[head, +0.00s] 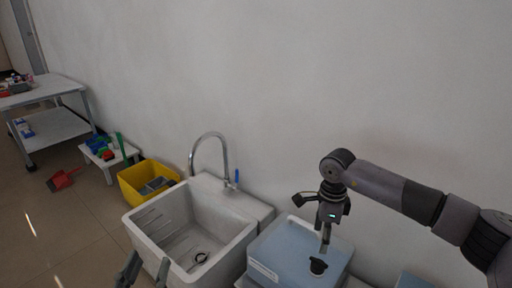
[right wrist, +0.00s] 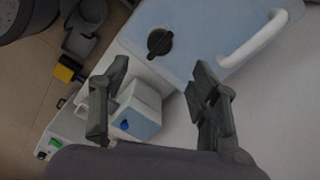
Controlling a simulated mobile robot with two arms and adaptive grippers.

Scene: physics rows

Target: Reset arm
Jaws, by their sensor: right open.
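My right arm comes in from the right in the head view. Its gripper (head: 325,238) points down above a light blue box (head: 290,250) with a black knob (head: 317,266) on top. In the right wrist view the right gripper's two fingers (right wrist: 157,92) stand wide apart with nothing held between them. The box (right wrist: 195,30) and its knob (right wrist: 159,42) lie beyond the fingertips. My left gripper (head: 146,271) shows only at the bottom edge in front of the sink; its two fingers are apart and nothing shows between them.
A white sink (head: 148,218) with a curved faucet (head: 222,150) stands left of the box. A yellow bin (head: 128,182), a low stool with colourful items (head: 112,166), a red dustpan (head: 62,180) and a white table (head: 45,90) are further left. A wall runs behind.

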